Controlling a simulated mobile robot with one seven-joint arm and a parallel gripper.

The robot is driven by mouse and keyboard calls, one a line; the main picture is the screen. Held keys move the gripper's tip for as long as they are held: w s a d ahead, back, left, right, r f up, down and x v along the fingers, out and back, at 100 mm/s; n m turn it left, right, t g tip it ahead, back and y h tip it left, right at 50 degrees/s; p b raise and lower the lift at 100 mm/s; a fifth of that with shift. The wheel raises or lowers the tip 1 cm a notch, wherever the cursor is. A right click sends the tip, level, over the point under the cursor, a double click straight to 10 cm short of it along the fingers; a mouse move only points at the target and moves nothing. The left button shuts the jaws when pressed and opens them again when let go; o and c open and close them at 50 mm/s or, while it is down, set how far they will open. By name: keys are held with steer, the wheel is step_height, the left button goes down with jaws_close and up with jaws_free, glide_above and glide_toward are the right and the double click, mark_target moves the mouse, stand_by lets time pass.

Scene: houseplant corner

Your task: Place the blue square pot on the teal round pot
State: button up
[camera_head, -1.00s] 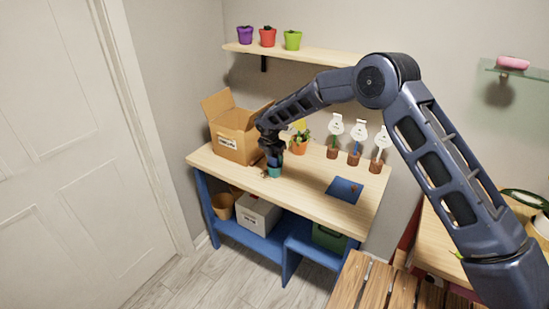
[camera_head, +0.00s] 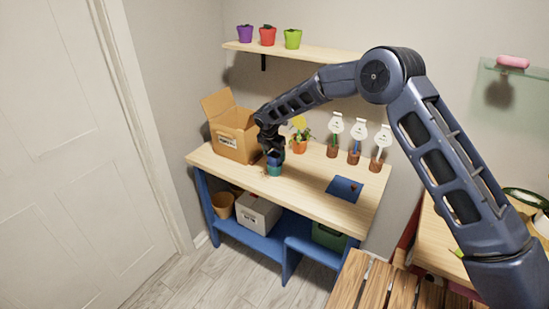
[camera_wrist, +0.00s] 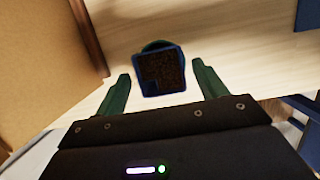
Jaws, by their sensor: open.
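The blue square pot (camera_head: 273,160), filled with dark soil, sits on top of the teal round pot (camera_head: 274,171) on the workbench. In the wrist view the blue pot (camera_wrist: 162,72) shows from above, and a green-teal rim (camera_wrist: 155,45) peeks out behind it. My gripper (camera_wrist: 160,70) is open, with one green finger on each side of the blue pot and a visible gap on both sides. In the head view my gripper is just above the blue pot. Most of the teal pot is hidden in the wrist view.
An open cardboard box (camera_head: 232,138) stands close on the left. An orange pot with a plant (camera_head: 299,146) is at the right, behind. A blue mat (camera_head: 345,189) and several brown pots with white tags (camera_head: 354,158) lie farther right. The bench front is clear.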

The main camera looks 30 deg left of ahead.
steer(key=v, duration=1)
